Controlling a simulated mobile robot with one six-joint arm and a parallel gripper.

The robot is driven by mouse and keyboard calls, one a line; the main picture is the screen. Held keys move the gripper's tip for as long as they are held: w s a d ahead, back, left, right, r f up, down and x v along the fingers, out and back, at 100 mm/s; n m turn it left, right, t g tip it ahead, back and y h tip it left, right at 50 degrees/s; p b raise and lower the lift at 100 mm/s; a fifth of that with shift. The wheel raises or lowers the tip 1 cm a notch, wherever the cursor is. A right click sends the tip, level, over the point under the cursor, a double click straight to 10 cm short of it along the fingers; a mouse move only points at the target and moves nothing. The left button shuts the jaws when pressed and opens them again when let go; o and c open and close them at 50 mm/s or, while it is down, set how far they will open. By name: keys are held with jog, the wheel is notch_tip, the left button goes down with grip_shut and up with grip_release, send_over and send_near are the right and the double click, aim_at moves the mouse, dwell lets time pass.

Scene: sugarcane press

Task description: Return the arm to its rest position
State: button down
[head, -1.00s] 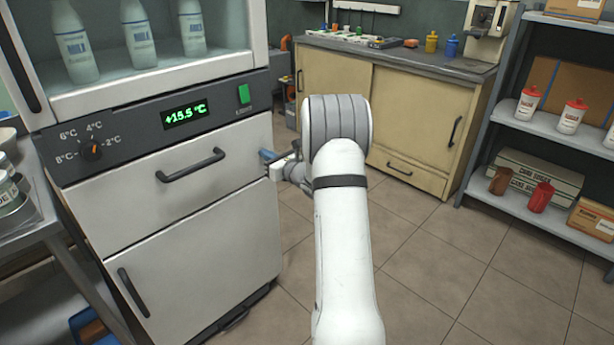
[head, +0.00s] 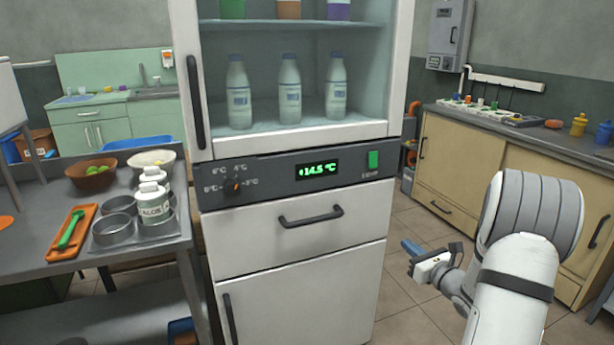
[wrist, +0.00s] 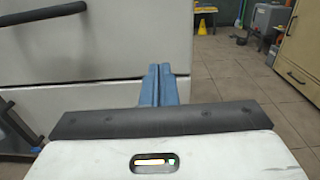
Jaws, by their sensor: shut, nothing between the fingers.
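My gripper (head: 411,247) is at the right in the head view, beside the fridge's right edge, at the end of my bent white arm. Its blue fingers (wrist: 158,86) are together in the wrist view, with nothing between them. The fridge (head: 300,220) stands just left of the gripper. A small gap seems to lie between them, but I cannot tell how wide it is.
The fridge display (head: 319,170) reads +14.5 °C. A metal table (head: 150,255) with a bowl, tins and an orange tray stands at the left. A beige cabinet (head: 470,165) stands behind my arm. The tiled floor (wrist: 220,65) is open right of the fridge.

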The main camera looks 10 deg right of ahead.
jog(key=s+a+r+n+g+y+p, duration=0.2)
jog(key=s+a+r+n+g+p, duration=0.3)
jog(key=a, duration=0.3)
jog(key=s+a+r+n+g+y+p, duration=0.2)
jog(key=s+a+r+n+g, duration=0.1)
jog(key=a+r+n, duration=0.4)
jog(key=s+a+r+n+g+y+p, duration=0.2)
jog(key=s+a+r+n+g+p, duration=0.25)
jog(key=a, duration=0.55)
jog(key=s+a+r+n+g+h+p, duration=0.1)
jog(key=s+r+n+g+h+p, duration=0.15)
jog(key=s+n, duration=0.2)
jog(key=s+a+r+n+g+h+p, duration=0.1)
jog(key=s+a+r+n+h+p, duration=0.15)
jog(key=s, duration=0.35)
jog(key=s+d+r+n+t+h+p, duration=0.1)
jog(key=s+d+r+n+h+p, duration=0.4)
jog(key=n, duration=0.4)
notch_tip(320, 180, up, 2)
jog(key=shift+s+d+r+h+p, duration=0.2)
jog(key=shift+s+d+h+p, duration=0.15)
jog(key=shift+s+p, duration=0.55)
